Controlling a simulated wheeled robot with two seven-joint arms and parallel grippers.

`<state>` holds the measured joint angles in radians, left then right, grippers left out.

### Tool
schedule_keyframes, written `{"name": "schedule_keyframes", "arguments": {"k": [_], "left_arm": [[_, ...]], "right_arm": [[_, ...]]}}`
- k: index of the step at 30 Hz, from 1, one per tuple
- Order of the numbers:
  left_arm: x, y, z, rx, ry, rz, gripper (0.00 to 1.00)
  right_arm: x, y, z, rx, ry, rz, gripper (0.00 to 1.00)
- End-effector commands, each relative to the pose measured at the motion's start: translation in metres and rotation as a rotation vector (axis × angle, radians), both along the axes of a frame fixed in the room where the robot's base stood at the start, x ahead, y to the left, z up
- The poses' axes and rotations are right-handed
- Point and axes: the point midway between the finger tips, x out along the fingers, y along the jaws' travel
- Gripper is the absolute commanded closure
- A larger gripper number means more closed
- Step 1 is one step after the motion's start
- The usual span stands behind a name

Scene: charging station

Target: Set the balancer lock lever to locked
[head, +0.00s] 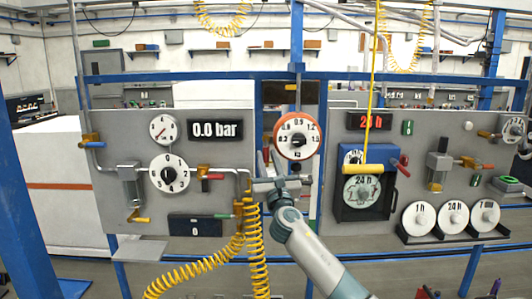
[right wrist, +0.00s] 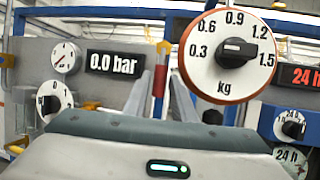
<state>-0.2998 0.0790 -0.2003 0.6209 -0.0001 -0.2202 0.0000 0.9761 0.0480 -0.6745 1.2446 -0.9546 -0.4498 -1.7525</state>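The orange-rimmed kg dial (head: 297,137) is on the middle post; it also shows large in the right wrist view (right wrist: 230,55), its black knob pointing right. A small red lever-like part (right wrist: 159,84) with a pale section stands upright left of the dial. I cannot tell for sure that it is the balancer lock lever. My right gripper (head: 268,172) is just below and left of the dial. In the right wrist view its two grey fingers (right wrist: 160,95) stand apart, with the red part seen between them. I cannot tell whether they touch it. My left gripper is not in view.
The left panel (head: 110,150) carries gauges, a 0.0 bar display (head: 215,129) and valves. Yellow coiled hoses (head: 256,255) hang close beside my right gripper. A yellow handle (head: 362,169) hangs on a cable before the right panel, near a black box with dials (head: 362,192).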

Motion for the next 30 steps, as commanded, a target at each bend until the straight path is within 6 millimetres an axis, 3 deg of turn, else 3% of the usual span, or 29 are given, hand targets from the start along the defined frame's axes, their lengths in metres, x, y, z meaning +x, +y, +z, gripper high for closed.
{"name": "schedule_keyframes", "arguments": {"k": [7,19,20,23,30], "left_arm": [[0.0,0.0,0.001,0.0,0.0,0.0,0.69],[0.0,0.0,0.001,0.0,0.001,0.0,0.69],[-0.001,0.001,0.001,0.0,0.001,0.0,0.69],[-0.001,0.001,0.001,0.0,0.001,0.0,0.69],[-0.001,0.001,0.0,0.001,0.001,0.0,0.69]], "right_arm": [[0.017,0.004,0.007,-0.001,0.0,0.0,0.76],[0.02,0.004,0.008,0.0,0.0,0.001,0.76],[0.02,0.004,0.008,0.0,0.0,0.001,0.79],[0.02,0.004,0.008,0.0,0.0,0.001,1.0],[0.02,0.004,0.008,0.003,0.001,0.0,1.0]]}}
